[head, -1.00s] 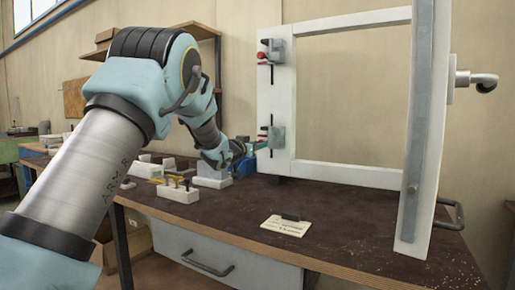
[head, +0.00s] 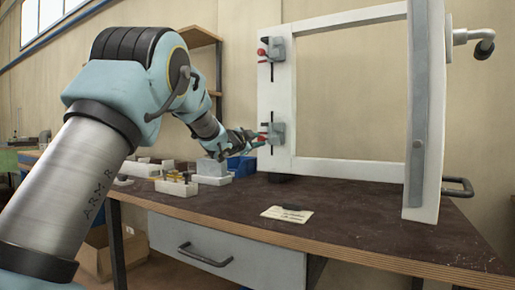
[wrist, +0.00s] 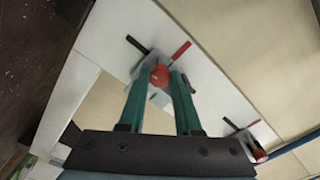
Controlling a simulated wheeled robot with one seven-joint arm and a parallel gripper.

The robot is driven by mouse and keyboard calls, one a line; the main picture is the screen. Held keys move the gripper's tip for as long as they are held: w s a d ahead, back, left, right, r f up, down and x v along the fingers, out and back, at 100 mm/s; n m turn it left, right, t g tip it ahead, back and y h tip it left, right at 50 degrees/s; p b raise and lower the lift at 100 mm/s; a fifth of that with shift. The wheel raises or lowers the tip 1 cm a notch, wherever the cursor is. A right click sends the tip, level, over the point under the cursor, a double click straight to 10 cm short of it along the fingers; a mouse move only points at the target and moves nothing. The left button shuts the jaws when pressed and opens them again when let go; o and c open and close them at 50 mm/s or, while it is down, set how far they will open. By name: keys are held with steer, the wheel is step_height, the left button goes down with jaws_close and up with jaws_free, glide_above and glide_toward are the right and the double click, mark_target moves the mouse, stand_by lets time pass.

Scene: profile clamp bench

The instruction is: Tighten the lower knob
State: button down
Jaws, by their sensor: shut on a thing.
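The lower clamp (head: 277,133) is a grey block on the left post of the white frame (head: 350,172). In the head view the fingers mostly hide the knob. The upper clamp (head: 276,50), with its own red knob (head: 261,52), is higher on the same post and also shows in the wrist view (wrist: 257,150).
The dark bench top (head: 360,215) bears a paper card (head: 287,214) in front of the frame. White bins (head: 177,187) and a blue bin (head: 241,166) stand left, below my gripper. A grey upright (head: 417,120) and a handle (head: 457,187) are at right.

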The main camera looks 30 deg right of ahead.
steer(key=shift+f+m+b, duration=0.1)
steer(key=shift+m+b, duration=0.6)
steer(key=shift+m, duration=0.4)
steer(key=c, duration=0.6)
jaws_free()
steer(key=b+v, duration=0.1)
steer(key=v, duration=1)
